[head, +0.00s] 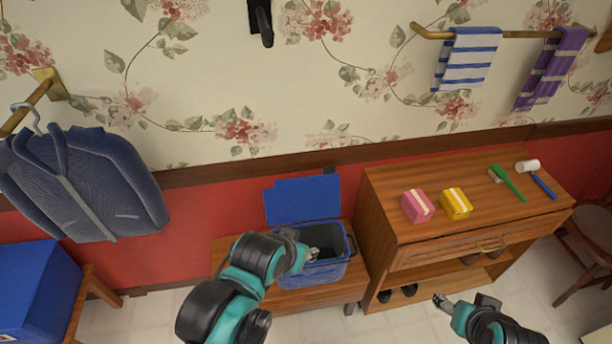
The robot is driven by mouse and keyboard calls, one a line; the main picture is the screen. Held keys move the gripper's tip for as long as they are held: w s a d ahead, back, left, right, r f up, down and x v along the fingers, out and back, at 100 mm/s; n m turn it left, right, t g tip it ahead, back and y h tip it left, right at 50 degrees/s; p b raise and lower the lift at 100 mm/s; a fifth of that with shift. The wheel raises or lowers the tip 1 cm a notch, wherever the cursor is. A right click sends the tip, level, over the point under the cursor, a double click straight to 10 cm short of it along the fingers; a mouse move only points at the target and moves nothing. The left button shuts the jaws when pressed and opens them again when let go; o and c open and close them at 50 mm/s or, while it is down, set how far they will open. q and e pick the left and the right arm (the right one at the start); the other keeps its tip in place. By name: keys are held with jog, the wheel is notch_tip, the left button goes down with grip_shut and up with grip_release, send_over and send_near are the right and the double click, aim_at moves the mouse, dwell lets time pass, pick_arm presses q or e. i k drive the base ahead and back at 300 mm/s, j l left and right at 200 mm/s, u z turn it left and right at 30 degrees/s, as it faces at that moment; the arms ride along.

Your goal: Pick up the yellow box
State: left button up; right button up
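The yellow box (456,204) has a pale band and sits on top of the wooden cabinet (391,204), just right of a pink box (417,206). My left gripper (313,253) is over the mouth of a blue lidded basket, left of the cabinet and well away from the yellow box. It is partly hidden by my own arm, and its opening is unclear. My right gripper (440,300) is low in front of the cabinet, apart from the yellow box. Its fingers are too small to judge.
The blue basket (325,272) stands open on a low wooden bench. A green brush (507,183) and a white-headed, blue-handled tool (541,183) lie on the cabinet's right side. Shoes (409,290) sit on its lower shelf. A chair (590,240) stands at right.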

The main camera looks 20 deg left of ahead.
aim_at(453, 201)
jog(key=i+l+z, duration=0.55)
jog(key=i, duration=0.2)
jog(key=i+l+z, duration=0.1)
jog(key=i+z, duration=0.2)
jog(key=i, duration=0.1)
